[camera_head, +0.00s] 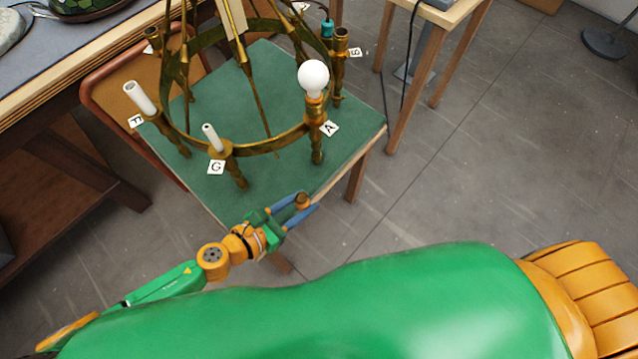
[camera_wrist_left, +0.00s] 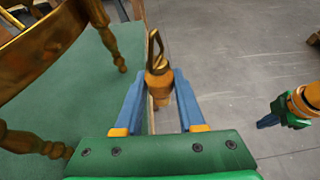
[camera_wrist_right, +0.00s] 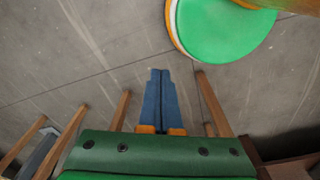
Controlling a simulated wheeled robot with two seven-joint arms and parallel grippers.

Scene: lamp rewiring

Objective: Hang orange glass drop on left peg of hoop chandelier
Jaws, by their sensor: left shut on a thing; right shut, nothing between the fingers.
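The brass hoop chandelier (camera_head: 268,146) stands on a green-topped table, with candle holders and tags A, B, F and G around it. Part of its hoop shows at the left of the left wrist view (camera_wrist_left: 48,48). My left gripper (camera_head: 306,203) is shut on a small amber-orange drop with a brass loop on top (camera_wrist_left: 157,85). It holds the drop beyond the table's front edge, apart from the chandelier. I cannot make out the left peg. My right gripper (camera_wrist_right: 160,74) is shut and empty over the floor; it also shows in the left wrist view (camera_wrist_left: 262,122).
A white bulb (camera_head: 313,77) stands upright in the holder by tag A. The green tabletop (camera_head: 280,176) is bare in front of the hoop. A chair back (camera_head: 88,97) is at the left, and a wooden stand (camera_head: 400,120) with a hanging cable is at the right.

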